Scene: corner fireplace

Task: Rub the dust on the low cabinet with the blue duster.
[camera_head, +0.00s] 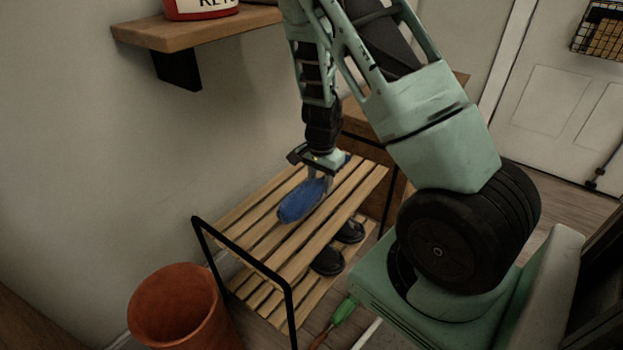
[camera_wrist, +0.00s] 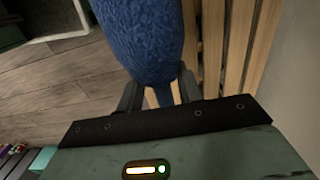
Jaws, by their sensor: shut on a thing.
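The blue duster (camera_head: 301,201) shows in the head view over the top of a slatted wooden rack, and fills the upper middle of the wrist view (camera_wrist: 143,40). I cannot tell whether the duster touches the slats. A brown wooden piece of furniture (camera_head: 397,190), possibly the low cabinet, stands behind the rack, mostly hidden by my arm. I see no dust on it.
The slatted rack (camera_head: 243,219) has a black metal frame and dark shoes (camera_head: 328,261) on its lower level. An orange-brown pot (camera_head: 175,305) stands to its left. A wall shelf (camera_head: 195,33) holds a red and white container (camera_head: 200,8).

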